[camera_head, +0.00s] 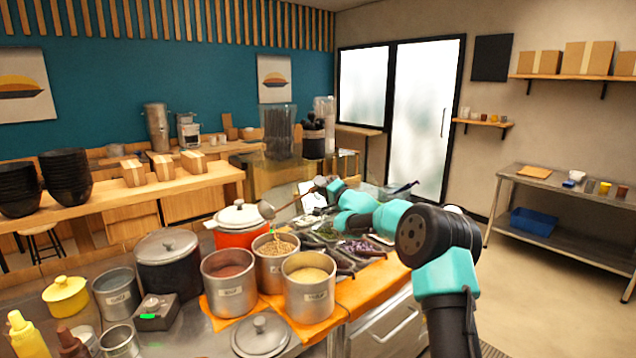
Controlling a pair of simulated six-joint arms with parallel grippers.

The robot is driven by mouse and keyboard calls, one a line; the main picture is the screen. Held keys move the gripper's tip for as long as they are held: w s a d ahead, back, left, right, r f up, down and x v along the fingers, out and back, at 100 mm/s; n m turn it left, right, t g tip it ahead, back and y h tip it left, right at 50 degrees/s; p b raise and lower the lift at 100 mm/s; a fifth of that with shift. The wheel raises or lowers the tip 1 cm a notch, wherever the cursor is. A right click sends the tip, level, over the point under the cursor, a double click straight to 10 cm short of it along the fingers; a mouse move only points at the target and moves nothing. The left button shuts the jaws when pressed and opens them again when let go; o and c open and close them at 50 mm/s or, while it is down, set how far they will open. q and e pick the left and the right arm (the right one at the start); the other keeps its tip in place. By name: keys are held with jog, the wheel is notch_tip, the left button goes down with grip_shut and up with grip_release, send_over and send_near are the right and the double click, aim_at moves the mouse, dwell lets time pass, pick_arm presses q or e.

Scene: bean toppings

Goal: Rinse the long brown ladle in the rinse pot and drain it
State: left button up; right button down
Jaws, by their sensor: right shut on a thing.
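My right gripper (325,184) reaches in from the right and is shut on the handle of the long ladle (290,201). The ladle slants down to the left. Its metal bowl (266,209) hangs in the air above the steel pot of beans (275,267). A thin pale streak shows between the bowl and this pot; I cannot tell what it is. A grey open pot with a label (117,298) stands at the left and looks like the rinse pot, though its label is too small to read. My left gripper is out of view.
Two steel pots, one with red-brown paste (229,286) and one with yellow filling (308,289), flank the bean pot. A dark lidded pot (168,266), an orange pot (238,226) and a loose lid (261,335) crowd the counter. Topping trays (352,247) lie right.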

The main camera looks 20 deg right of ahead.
jog(key=d+f+m+h, duration=0.2)
jog(key=d+f+m, duration=0.1)
jog(key=f+m, duration=0.3)
jog(key=shift+w+d+f+m+t, duration=0.25)
jog(key=shift+w+f+t, duration=0.2)
jog(key=shift+f, duration=0.6)
jog(key=shift+a+r, duration=0.1)
dwell(0.5)
